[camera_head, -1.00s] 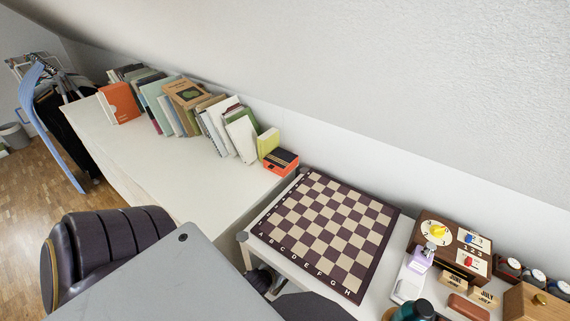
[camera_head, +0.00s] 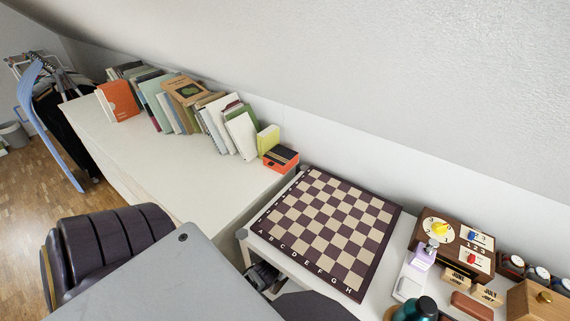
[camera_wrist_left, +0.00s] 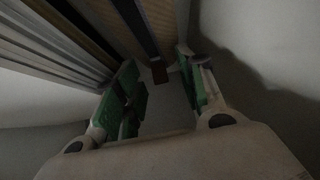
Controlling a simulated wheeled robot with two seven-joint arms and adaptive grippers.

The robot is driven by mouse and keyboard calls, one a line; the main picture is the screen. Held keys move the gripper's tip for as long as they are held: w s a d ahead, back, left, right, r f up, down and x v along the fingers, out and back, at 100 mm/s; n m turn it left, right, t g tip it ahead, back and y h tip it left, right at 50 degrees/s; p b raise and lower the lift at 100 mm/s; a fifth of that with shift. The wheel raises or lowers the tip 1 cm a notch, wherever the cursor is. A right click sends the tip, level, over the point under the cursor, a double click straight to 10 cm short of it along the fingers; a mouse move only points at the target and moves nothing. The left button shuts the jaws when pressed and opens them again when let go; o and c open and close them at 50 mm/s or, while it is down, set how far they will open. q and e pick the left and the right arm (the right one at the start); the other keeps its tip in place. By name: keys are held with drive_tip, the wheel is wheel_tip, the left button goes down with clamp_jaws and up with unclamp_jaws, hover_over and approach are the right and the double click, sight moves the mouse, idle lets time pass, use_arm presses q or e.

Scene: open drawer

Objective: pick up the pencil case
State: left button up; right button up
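I cannot pick out a pencil case for certain. A small reddish-brown oblong item (camera_head: 472,306) lies on the white table at the lower right of the head view, and I cannot tell whether it is the case. My left gripper (camera_wrist_left: 157,58) shows in the left wrist view, its green-padded fingers spread apart. A small dark reddish-brown block (camera_wrist_left: 159,71) shows between the fingertips at the end of a dark strip; I cannot tell what it is or whether anything touches it. Neither gripper shows in the head view.
A chessboard (camera_head: 325,232) lies on the white table. A game box (camera_head: 452,243), a teal bottle (camera_head: 415,309) and a wooden box (camera_head: 540,302) stand right of it. A row of books (camera_head: 188,107) lines the long white desk (camera_head: 190,185). A dark chair (camera_head: 108,245) stands in front.

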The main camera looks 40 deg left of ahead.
use_arm(q)
clamp_jaws()
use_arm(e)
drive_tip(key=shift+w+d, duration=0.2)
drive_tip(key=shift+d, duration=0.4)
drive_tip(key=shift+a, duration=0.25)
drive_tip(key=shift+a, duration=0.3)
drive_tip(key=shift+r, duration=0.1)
use_arm(q)
drive_tip(key=shift+r, duration=0.15)
